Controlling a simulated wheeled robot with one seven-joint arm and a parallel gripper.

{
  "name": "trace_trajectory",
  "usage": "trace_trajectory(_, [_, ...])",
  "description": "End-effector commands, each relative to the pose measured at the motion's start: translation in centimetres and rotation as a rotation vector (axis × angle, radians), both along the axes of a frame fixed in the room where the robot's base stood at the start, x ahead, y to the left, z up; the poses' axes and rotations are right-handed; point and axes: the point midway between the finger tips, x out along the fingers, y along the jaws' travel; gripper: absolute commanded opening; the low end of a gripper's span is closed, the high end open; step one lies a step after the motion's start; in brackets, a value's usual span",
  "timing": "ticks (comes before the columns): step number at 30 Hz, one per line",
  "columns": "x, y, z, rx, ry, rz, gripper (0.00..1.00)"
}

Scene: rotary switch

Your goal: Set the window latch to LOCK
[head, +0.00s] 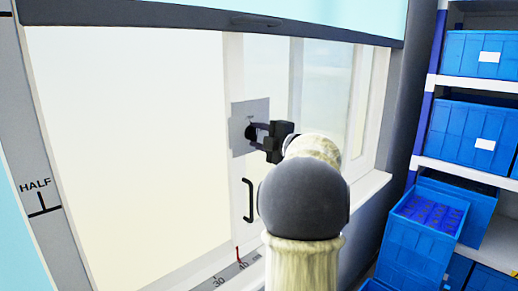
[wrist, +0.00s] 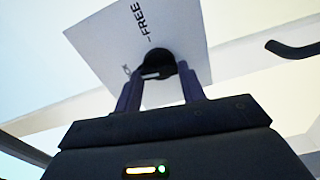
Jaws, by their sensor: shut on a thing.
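The window latch is a black round knob (head: 249,132) on a grey square plate (head: 239,111) fixed to the window's white frame. My gripper (head: 256,132) reaches it from the right and is shut on it. In the wrist view, the two fingers of my gripper (wrist: 160,80) stand either side of the knob (wrist: 160,62). The plate (wrist: 115,38) carries the word FREE above the knob, and the end of another word, "OK" or "CK", shows left of it. A pale mark shows on the knob's lower left; which label it points at I cannot tell.
A black pull handle (head: 248,200) is on the frame below the plate. A scale with 30 and 40 runs along the sill (head: 225,277). A dark-edged blind (head: 200,20) hangs above. Shelves with blue bins (head: 477,131) stand at the right.

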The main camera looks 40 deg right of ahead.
Motion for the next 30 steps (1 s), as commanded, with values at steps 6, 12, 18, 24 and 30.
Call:
trace_trajectory(6, [0.02, 0.05, -0.40, -0.108, -0.007, 0.001, 0.17])
trace_trajectory(12, [0.02, 0.02, -0.23, -0.148, -0.009, 0.001, 0.17])
trace_trajectory(18, [0.02, 0.01, -0.17, -0.154, -0.009, 0.001, 0.17])
trace_trajectory(24, [0.02, 0.02, -0.18, -0.153, -0.009, 0.001, 0.44])
trace_trajectory(30, [0.01, 0.01, -0.14, -0.152, -0.010, 0.001, 0.62])
